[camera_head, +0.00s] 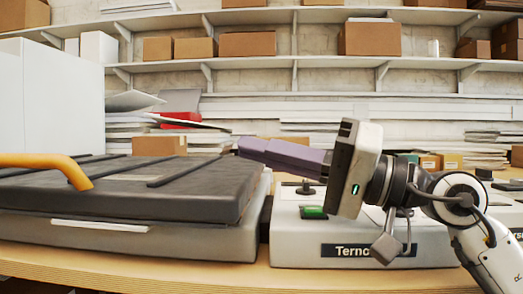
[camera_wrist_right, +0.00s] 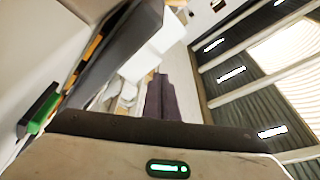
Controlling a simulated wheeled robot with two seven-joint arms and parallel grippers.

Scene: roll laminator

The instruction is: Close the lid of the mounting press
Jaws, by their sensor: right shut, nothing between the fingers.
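The mounting press sits at the left of the bench in the head view. Its dark lid (camera_head: 120,200) lies flat, low over the pale grey base (camera_head: 170,243), with no clear gap along the front edge. An orange bar-like handle (camera_head: 40,161) reaches over the lid from the left. My right gripper (camera_head: 242,147) has purple fingers, shut and empty. The fingertips are at the lid's far right corner; I cannot tell whether they touch it. The fingers also show in the right wrist view (camera_wrist_right: 162,100). My left gripper is not in view.
A pale machine (camera_head: 300,250) with a green switch (camera_head: 314,212) stands right beside the press, under my right gripper. A white cabinet (camera_head: 50,100) is at the left. Shelves with cardboard boxes (camera_head: 370,38) and stacked sheets line the back wall. The wooden bench edge (camera_head: 230,275) runs along the front.

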